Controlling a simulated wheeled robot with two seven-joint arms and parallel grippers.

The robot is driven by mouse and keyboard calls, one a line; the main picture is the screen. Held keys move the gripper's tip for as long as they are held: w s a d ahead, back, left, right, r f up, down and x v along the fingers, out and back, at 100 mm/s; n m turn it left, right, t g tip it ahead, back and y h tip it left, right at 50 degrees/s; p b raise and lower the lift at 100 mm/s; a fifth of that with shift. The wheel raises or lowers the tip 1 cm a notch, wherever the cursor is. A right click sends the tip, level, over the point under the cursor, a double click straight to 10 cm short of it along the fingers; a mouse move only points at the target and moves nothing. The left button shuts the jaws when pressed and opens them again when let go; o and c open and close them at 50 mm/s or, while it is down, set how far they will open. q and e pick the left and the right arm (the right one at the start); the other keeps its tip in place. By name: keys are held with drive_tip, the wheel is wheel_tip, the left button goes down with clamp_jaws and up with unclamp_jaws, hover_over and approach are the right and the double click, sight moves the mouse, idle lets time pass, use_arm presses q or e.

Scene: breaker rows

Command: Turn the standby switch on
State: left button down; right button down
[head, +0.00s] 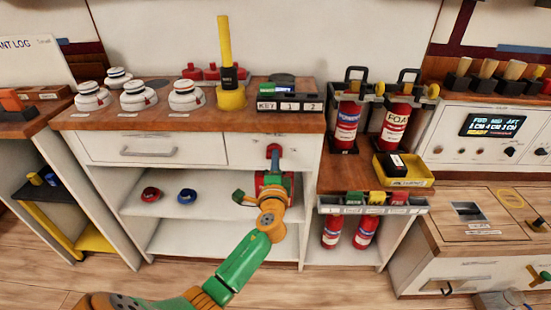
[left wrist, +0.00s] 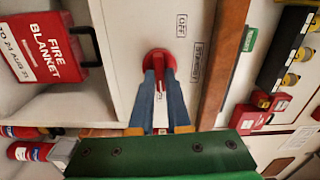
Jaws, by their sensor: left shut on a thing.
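The standby switch is a red rotary switch (left wrist: 159,62) on a white cabinet front, with a handle that runs down between my fingers in the left wrist view. The printed words OFF (left wrist: 181,25) and STANDBY (left wrist: 196,62) stand to its right there, turned sideways. I cannot tell which word the handle points to. My left gripper (left wrist: 160,80) has its blue fingers on both sides of the red handle and is shut on it. In the head view the left gripper (head: 273,165) is at the cabinet front, below the worktop, and hides most of the switch. My right gripper is out of view.
Fire extinguishers (head: 346,125) stand to the right. Red and blue rings (head: 187,196) lie on the open shelf below. A fire blanket box (left wrist: 45,48) is near the wrist.

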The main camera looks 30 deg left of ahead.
use_arm(q)
drive_tip(key=shift+m, duration=0.5)
drive_tip(key=c, duration=0.9)
unclamp_jaws()
drive_tip(key=v, duration=0.7)
drive_tip(key=shift+p, duration=0.35)
